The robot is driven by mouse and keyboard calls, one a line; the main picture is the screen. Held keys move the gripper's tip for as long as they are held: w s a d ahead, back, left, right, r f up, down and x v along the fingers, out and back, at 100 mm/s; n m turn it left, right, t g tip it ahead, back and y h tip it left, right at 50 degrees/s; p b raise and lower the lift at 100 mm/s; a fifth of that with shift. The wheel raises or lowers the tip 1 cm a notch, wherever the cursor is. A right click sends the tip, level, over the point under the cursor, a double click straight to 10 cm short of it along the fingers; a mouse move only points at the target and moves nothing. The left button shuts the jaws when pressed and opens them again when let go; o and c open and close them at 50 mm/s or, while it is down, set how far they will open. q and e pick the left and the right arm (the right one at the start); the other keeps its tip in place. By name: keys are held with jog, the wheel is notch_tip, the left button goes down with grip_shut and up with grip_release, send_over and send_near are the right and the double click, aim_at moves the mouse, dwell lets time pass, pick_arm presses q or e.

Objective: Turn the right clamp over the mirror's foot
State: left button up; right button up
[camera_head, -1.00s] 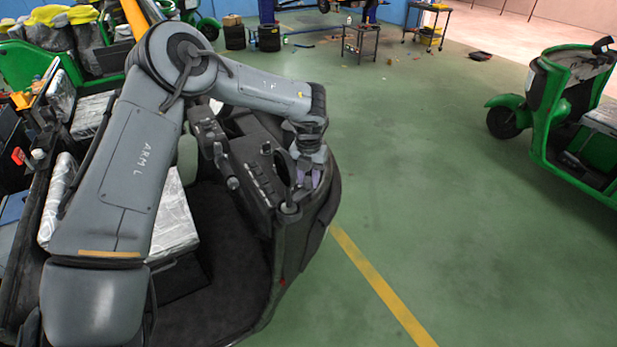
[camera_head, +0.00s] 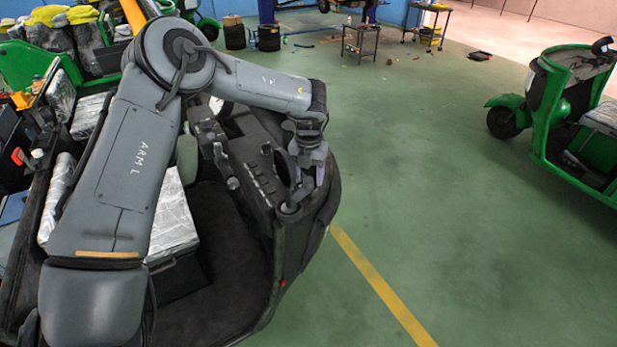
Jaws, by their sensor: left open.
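My left arm crosses the view from the left, and my left gripper (camera_head: 309,181) points down over the right end of the dark vehicle's dashboard (camera_head: 262,176). It is open, with its fingers close above a round dark fitting (camera_head: 289,207) at the dashboard's right corner. I cannot tell whether they touch it. The mirror's foot and the right clamp are too small and dark to tell apart there; the gripper partly covers that spot. My right gripper is not in view.
A wrapped silver seat (camera_head: 174,220) and dark floor pan (camera_head: 225,255) lie below my arm. Another green vehicle (camera_head: 560,120) stands at the right. Between them the green floor (camera_head: 450,200) with its yellow line (camera_head: 382,287) is clear.

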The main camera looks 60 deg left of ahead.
aim_at(308, 180)
pick_arm(q)
notch_tip(308, 180, up, 10)
dwell(0.5)
jog(key=shift+f, duration=0.1)
